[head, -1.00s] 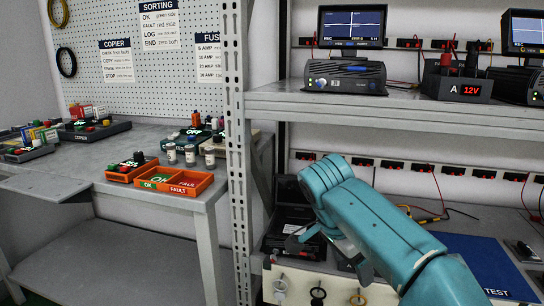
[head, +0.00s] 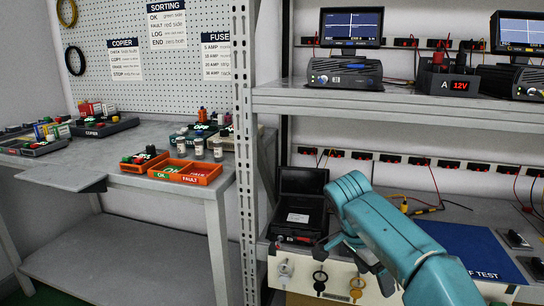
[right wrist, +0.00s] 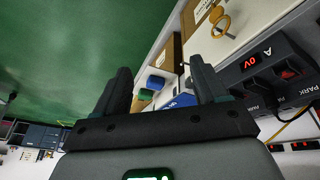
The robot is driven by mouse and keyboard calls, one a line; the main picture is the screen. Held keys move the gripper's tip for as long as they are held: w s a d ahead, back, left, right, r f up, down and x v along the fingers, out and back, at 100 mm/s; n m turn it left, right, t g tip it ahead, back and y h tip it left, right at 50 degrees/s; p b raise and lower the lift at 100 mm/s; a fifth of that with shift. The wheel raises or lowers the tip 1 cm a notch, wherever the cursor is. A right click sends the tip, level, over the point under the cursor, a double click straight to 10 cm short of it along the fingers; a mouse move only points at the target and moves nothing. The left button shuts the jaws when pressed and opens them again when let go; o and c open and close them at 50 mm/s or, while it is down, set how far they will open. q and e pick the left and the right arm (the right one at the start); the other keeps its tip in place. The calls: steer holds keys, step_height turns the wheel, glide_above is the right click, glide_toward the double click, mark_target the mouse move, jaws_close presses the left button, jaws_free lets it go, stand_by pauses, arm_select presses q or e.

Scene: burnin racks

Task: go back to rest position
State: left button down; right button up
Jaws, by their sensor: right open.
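My right gripper (right wrist: 161,90) shows in the right wrist view with its two dark fingers spread apart and nothing between them. In the head view my teal right arm (head: 405,235) bends in front of the lower shelf at the right; the fingertips there are mostly hidden behind the arm and hard to make out. My left gripper is in neither view.
An open black case (head: 301,190) stands left of the arm on the lower shelf. A blue test mat (head: 465,248) lies to its right. A rack post (head: 243,150) separates this from the left bench with its orange tray (head: 203,172). Power supplies (head: 345,75) fill the upper shelf.

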steer(key=s+d+f+n+g+y, duration=0.15)
steer(key=s+f, duration=0.35)
steer(key=f, duration=0.7)
steer(key=s+d+f+n+g+y, duration=0.1)
steer(key=s+f+g, duration=0.25)
steer(key=f, duration=0.95)
steer(key=s+a+f+n+t+y, duration=0.3)
steer(key=s+a+f+n, duration=0.15)
steer(key=s+f, duration=0.35)
steer(key=s+a+f+n+t+y, duration=0.35)
steer(key=s+a+f, duration=0.3)
steer(key=s, duration=0.35)
step_height(320, 180, up, 30)
steer(key=s+n+g+p, duration=0.1)
steer(key=p, duration=3)
steer(key=shift+a+r+h, duration=0.2)
steer(key=shift+a+h, duration=0.1)
steer(key=shift+n, duration=0.25)
